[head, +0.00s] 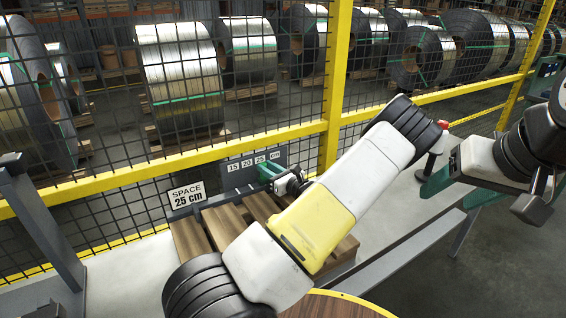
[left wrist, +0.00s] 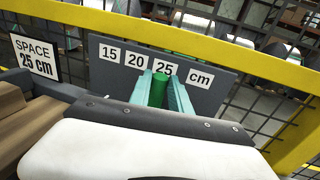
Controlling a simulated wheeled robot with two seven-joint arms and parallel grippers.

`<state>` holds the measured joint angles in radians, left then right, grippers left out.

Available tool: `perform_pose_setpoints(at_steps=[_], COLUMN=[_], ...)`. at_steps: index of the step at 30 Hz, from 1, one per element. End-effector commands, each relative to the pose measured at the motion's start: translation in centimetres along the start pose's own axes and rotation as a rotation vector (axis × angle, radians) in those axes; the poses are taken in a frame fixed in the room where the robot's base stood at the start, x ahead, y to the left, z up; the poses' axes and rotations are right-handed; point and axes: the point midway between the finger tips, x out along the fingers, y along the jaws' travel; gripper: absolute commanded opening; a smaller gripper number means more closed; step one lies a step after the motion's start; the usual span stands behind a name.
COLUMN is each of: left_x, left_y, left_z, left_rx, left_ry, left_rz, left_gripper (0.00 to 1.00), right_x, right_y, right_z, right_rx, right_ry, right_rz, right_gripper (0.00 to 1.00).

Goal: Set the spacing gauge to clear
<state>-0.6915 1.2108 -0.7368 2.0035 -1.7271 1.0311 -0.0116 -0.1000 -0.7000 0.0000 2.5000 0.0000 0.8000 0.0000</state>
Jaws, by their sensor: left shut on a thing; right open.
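The spacing gauge is a dark plate (left wrist: 105,70) on the fence side, marked 15, 20 and 25 cm; it also shows in the head view (head: 279,158). The pointer's lower part is hidden. My right gripper (head: 535,203) hangs at the right, open and away from the gauge, its fingers unclear.
A white sign (head: 187,195) reads "SPACE 25 cm". Brown wooden boards (head: 190,240) lie below the gauge. A yellow-framed mesh fence (head: 100,182) stands behind, with steel coils (head: 180,75) beyond. A red button (head: 443,124) tops a post at the right.

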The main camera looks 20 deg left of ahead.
Motion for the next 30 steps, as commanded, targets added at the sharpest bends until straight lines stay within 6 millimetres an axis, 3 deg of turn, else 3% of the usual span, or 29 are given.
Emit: perform_pose_setpoints(at_steps=[5,14,24,25,27,30], left_x=[-0.1,-1.1,-1.3,-1.3,-1.3,-1.2], left_y=[-0.4,-5.2,-5.8,-5.8,-5.8,-5.7], left_z=[0.0,0.0,0.0,0.0,0.0,0.0], left_rx=[-0.001,-0.003,-0.001,-0.001,-0.001,-0.001], left_ry=[0.001,0.000,0.002,0.002,0.001,0.001], left_rz=[-0.002,-0.007,-0.010,-0.010,-0.010,-0.007], left_gripper=[0.00,0.00,0.00,0.29,0.43,0.45], right_x=[0.0,0.0,0.0,0.0,0.0,0.0], right_y=[0.0,0.0,0.0,0.0,0.0,0.0], right_z=[0.0,0.0,0.0,0.0,0.0,0.0], right_rx=[0.000,0.000,0.000,0.000,0.000,0.000], right_ry=[0.000,0.000,0.000,0.000,0.000,0.000], right_rz=[0.000,0.000,0.000,0.000,0.000,0.000], right_gripper=[0.61,0.61,0.61,0.61,0.61,0.61])
